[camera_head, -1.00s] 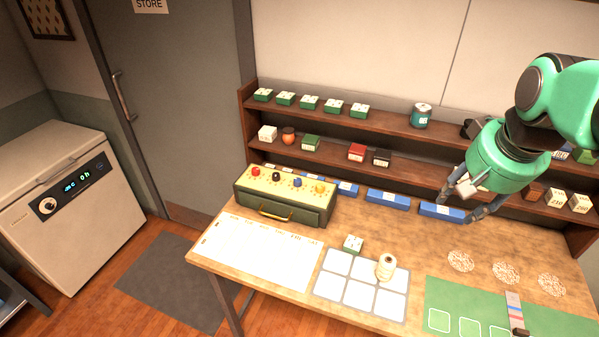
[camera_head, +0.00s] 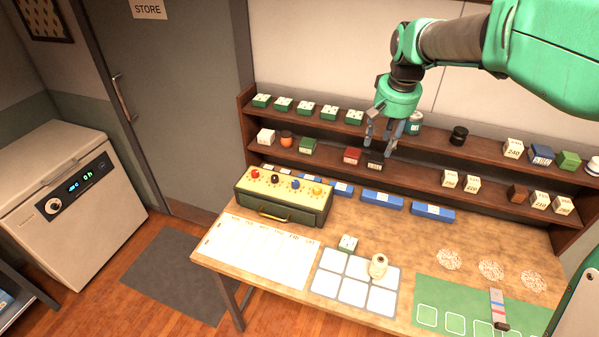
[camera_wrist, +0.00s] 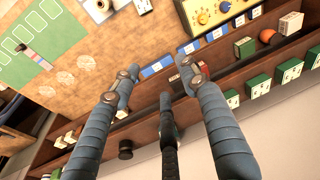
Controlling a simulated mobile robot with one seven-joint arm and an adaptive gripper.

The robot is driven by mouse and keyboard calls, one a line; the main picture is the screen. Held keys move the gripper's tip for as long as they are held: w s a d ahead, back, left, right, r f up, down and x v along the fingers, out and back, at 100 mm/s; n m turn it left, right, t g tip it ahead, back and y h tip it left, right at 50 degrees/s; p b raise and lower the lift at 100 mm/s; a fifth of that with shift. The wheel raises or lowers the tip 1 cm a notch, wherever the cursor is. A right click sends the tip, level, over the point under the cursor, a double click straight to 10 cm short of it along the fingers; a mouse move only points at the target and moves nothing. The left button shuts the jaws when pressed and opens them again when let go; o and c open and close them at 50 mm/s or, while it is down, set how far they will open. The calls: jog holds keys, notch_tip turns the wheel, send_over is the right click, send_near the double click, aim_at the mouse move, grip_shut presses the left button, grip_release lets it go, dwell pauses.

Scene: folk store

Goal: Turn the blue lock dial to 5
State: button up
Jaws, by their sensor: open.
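The lock box (camera_head: 283,200) is dark green with a yellow top and stands at the back left of the table. Its top carries a row of dials: red, black, the blue dial (camera_head: 295,185) and a yellow-orange one. The blue dial's setting is too small to read. My gripper (camera_head: 380,150) is open and empty, in front of the shelves, above and to the right of the box. In the wrist view, its fingers (camera_wrist: 160,85) are spread. The box's yellow top shows there at the upper edge, with the blue dial (camera_wrist: 225,7) on it.
Shelves (camera_head: 420,165) with small boxes and jars run along the back wall. Blue bins (camera_head: 382,199) stand beneath them, right of the lock box. A white sheet (camera_head: 260,248), a tile grid with a spool (camera_head: 378,266), and a green mat (camera_head: 455,305) lie in front.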

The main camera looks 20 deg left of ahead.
jog(key=w+a+f+p, duration=0.3)
jog(key=w+a, duration=0.2)
jog(key=a, duration=0.3)
jog(key=n+g+p, duration=0.2)
jog(key=p, duration=0.5)
send_over(296, 182)
notch_tip(296, 182, down, 18)
jog(key=r, duration=0.1)
jog(key=shift+w+d+f, duration=0.15)
jog(key=shift+f, duration=0.1)
jog(key=shift+f, duration=0.1)
jog(key=f, duration=0.4)
jog(key=f+p, duration=0.1)
jog(key=f, duration=0.4)
jog(key=f+p, duration=0.1)
jog(key=f, duration=0.3)
jog(key=shift+a+f, duration=0.25)
jog(key=shift+f, duration=0.1)
